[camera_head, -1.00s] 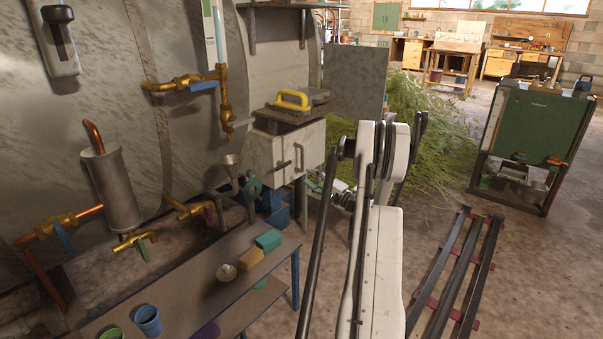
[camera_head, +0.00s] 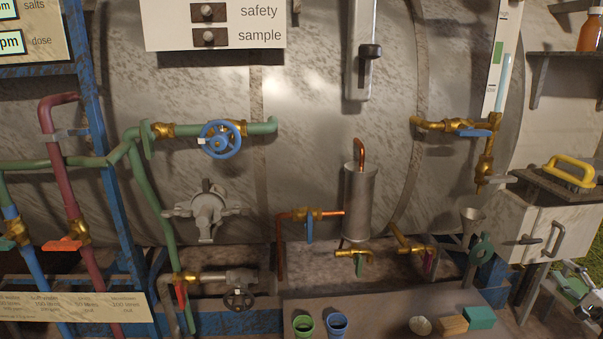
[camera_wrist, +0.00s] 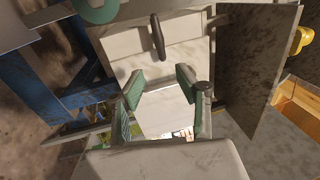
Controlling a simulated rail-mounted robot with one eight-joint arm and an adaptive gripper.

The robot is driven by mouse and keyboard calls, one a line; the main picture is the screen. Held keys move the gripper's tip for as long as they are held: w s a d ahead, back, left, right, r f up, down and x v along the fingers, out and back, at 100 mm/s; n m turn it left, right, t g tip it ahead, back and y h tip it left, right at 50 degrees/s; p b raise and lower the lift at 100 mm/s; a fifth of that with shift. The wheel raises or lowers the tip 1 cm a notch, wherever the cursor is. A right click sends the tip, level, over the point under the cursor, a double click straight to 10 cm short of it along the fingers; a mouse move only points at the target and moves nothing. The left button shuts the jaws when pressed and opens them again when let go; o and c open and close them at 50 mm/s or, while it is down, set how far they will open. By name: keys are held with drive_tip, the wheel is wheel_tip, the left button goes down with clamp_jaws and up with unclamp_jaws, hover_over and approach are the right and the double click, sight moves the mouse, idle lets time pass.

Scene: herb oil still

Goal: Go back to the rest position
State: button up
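My gripper (camera_wrist: 160,85) shows in the wrist view with its green-padded fingers spread apart and nothing between them. Beyond the fingers is the pale front of a box-like cabinet with a dark bar handle (camera_wrist: 158,38). The fingers look apart from that handle. In the head view, part of what looks like my gripper (camera_head: 582,285) shows at the lower right edge, below the white cabinet (camera_head: 545,232). The rest of my arm is out of that view.
A yellow-handled tool (camera_head: 570,172) lies on top of the cabinet. A dark panel (camera_wrist: 255,65) stands at the right in the wrist view. A bench (camera_head: 385,322) holds green and blue cups and small blocks. Pipes and valves line the tank wall.

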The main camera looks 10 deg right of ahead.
drive_tip(key=w+a+r+n+g+y, duration=0.1)
drive_tip(key=w+a+r, duration=0.2)
drive_tip(key=a, duration=0.3)
drive_tip(key=w+a+r+n+g+y, duration=0.1)
drive_tip(key=w+a+r+n, duration=0.1)
drive_tip(key=w+a, duration=0.4)
drive_tip(key=w+a+r+n+g+y, duration=0.1)
drive_tip(key=w+a+r+y, duration=0.1)
drive_tip(key=w+a+r, duration=0.2)
drive_tip(key=shift+w+a+g, duration=0.3)
drive_tip(key=shift+a, duration=0.6)
drive_tip(key=s+a+r+n+g+y, duration=0.1)
drive_tip(key=a+r+n+g, duration=0.25)
drive_tip(key=a, duration=1.25)
drive_tip(key=s+a+r+n+g+y, duration=0.1)
drive_tip(key=a+r+n+g, duration=0.25)
drive_tip(key=a, duration=1.35)
drive_tip(key=s+a+f+n+g+h, duration=0.15)
drive_tip(key=s+a+n, duration=0.35)
drive_tip(key=s+a, duration=0.55)
drive_tip(key=s+a+f+n+g+h, duration=0.15)
drive_tip(key=s+a+n, duration=0.4)
drive_tip(key=s, duration=0.75)
wheel_tip(320, 180, up, 18)
drive_tip(key=a+m+t+p, duration=0.1)
drive_tip(key=p, duration=1.7)
drive_tip(key=shift+w+a+r+h, duration=0.25)
drive_tip(key=shift+w+a+h, duration=0.05)
drive_tip(key=shift+a, duration=0.1)
